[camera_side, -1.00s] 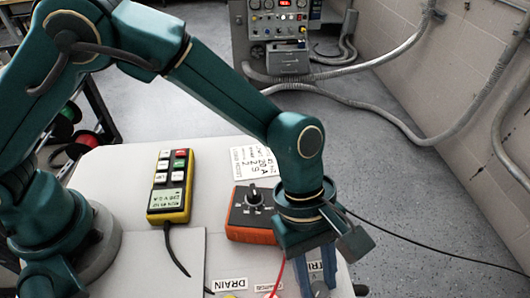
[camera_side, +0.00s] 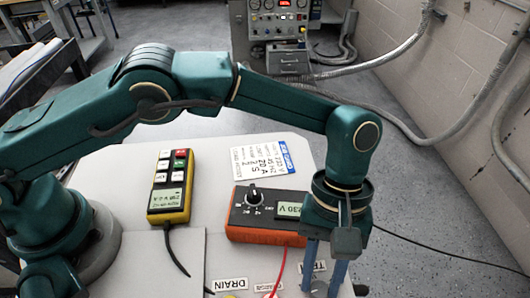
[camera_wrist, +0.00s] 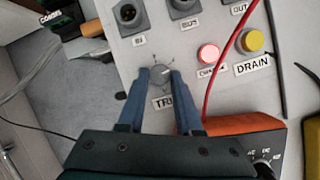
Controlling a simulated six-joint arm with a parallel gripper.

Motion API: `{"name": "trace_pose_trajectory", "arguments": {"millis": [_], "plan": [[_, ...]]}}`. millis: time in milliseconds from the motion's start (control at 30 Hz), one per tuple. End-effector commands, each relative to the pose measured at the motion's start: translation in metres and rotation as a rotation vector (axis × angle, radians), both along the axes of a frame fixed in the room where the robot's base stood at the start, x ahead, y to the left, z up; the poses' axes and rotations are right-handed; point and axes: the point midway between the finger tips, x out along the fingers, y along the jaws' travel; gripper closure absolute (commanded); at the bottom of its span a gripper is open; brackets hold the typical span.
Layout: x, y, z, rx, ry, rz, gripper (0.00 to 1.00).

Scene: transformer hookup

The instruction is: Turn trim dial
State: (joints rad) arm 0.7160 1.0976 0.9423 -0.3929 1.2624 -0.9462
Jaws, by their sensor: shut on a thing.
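The trim dial (camera_wrist: 161,76) is a small grey round knob with a light pointer line on the pale panel (camera_wrist: 190,38). In the wrist view my gripper (camera_wrist: 160,73) has its two blue fingers on either side of the dial, shut on it. The label below the dial is partly covered by the fingers; only its first letters show. In the side view my gripper (camera_side: 323,287) points down at the front right of the bench, and the dial is hard to make out there.
An orange meter (camera_side: 262,214) reading 230 V stands close behind the gripper. A yellow handheld unit (camera_side: 170,187) and a card (camera_side: 262,161) lie on the bench.

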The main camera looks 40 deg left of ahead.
Motion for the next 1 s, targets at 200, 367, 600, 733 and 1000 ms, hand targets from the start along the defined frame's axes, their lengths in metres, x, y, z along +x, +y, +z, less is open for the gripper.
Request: {"name": "trace_pose_trajectory", "arguments": {"millis": [200,367,600,733,1000], "plan": [[0.0008,0.0005,-0.0008,0.002,-0.004,-0.022,1.0],[0.0007,0.0005,-0.0008,0.002,-0.004,-0.023,1.0],[0.0006,0.0002,-0.0007,0.002,-0.002,-0.021,0.37],[0.0005,0.0001,-0.0005,0.001,-0.002,-0.021,0.37],[0.0027,0.0007,0.0053,-0.001,-0.002,-0.02,0.37]]}}
